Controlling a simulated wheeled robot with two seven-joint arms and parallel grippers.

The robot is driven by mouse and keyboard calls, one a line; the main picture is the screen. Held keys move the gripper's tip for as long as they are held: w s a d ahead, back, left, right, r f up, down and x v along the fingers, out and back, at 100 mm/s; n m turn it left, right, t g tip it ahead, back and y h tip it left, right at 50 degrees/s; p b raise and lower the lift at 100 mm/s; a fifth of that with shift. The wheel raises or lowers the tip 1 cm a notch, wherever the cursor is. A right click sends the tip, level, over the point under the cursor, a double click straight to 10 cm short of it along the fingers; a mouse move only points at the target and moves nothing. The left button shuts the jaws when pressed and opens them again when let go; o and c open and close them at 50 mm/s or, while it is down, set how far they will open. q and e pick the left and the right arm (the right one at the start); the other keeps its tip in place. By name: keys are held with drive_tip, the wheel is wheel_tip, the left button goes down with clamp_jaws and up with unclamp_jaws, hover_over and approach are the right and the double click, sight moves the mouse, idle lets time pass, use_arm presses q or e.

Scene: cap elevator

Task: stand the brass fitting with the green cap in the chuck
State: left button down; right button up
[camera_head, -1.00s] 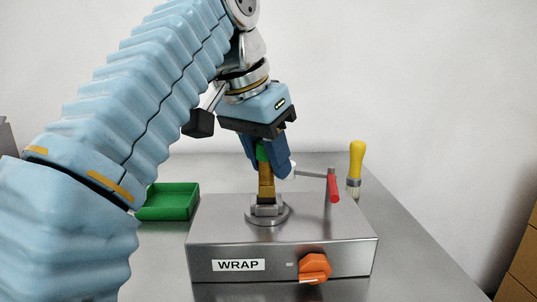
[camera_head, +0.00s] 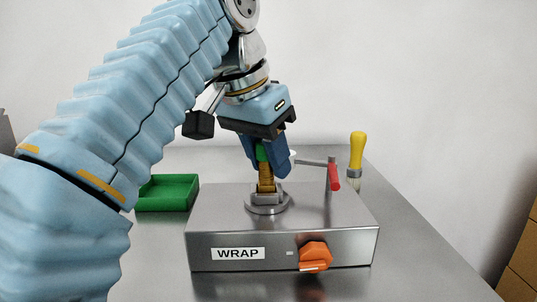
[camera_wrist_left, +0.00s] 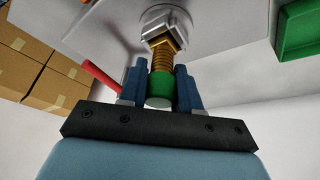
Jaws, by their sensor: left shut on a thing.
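The brass fitting (camera_head: 266,180) with its green cap (camera_head: 261,152) stands upright at the chuck (camera_head: 268,201) on top of the metal box. Its lower end is among the chuck's jaws; how deep it sits I cannot tell. My left gripper (camera_head: 268,160) points down from above and is shut on the green cap. In the left wrist view the blue fingers (camera_wrist_left: 161,88) are on both sides of the green cap (camera_wrist_left: 160,90), and the threaded brass fitting (camera_wrist_left: 165,55) runs to the chuck (camera_wrist_left: 166,22). My right gripper is not in view.
The box labelled WRAP (camera_head: 225,235) has an orange knob (camera_head: 315,256) in front and a red-handled lever (camera_head: 334,176) at right. A yellow-handled brush (camera_head: 357,150) stands behind it. A green tray (camera_head: 167,193) is at left. The steel table is clear at right.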

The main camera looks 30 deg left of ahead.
use_arm(q)
drive_tip(key=c, duration=0.7)
unclamp_jaws()
drive_tip(key=shift+s, duration=0.1)
